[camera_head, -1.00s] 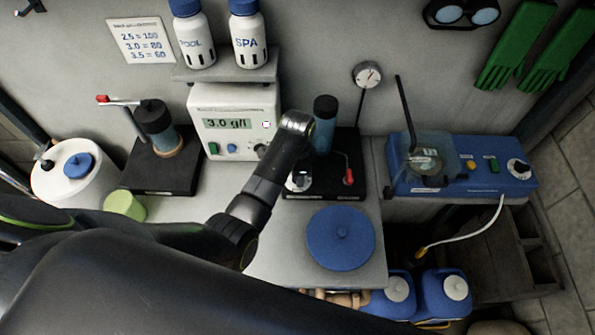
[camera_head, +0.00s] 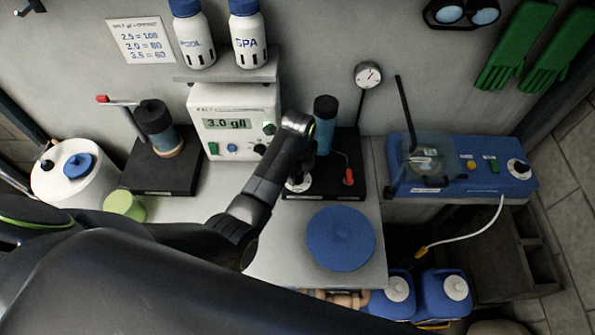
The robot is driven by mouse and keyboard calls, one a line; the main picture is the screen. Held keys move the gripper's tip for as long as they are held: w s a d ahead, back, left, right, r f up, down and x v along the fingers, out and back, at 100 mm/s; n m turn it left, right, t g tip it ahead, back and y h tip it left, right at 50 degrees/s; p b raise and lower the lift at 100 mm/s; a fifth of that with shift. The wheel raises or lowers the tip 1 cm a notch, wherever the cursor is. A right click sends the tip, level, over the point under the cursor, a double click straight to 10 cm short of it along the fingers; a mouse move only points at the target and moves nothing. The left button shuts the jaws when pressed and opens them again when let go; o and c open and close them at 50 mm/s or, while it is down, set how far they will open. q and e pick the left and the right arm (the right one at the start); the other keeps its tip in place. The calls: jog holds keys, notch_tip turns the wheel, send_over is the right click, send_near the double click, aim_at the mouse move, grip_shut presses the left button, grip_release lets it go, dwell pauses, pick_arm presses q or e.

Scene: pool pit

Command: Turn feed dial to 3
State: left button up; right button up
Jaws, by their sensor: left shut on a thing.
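The white control box (camera_head: 236,107) stands against the wall, its display reading 3.0 g/l. A small dark dial (camera_head: 261,148) is at the lower right of its face, partly covered by my left arm. My left arm crosses from the lower left, and its wrist bends just right of the box. My left gripper (camera_head: 270,147) is mostly hidden behind this wrist; it appears shut on the dark dial, but the contact and the dial's setting cannot be read. My right gripper is not in view.
A black stand with a blue cylinder (camera_head: 325,125) and red-tipped lever is close right of my wrist. A blue unit (camera_head: 458,176) with a black knob (camera_head: 518,168) stands farther right. A round blue lid (camera_head: 341,238) lies on the bench. Bottles (camera_head: 247,40) stand above the box.

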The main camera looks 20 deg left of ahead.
pick_arm(q)
jog(key=shift+d+m, duration=0.1)
jog(key=shift+m, duration=1)
jog(key=o, duration=1)
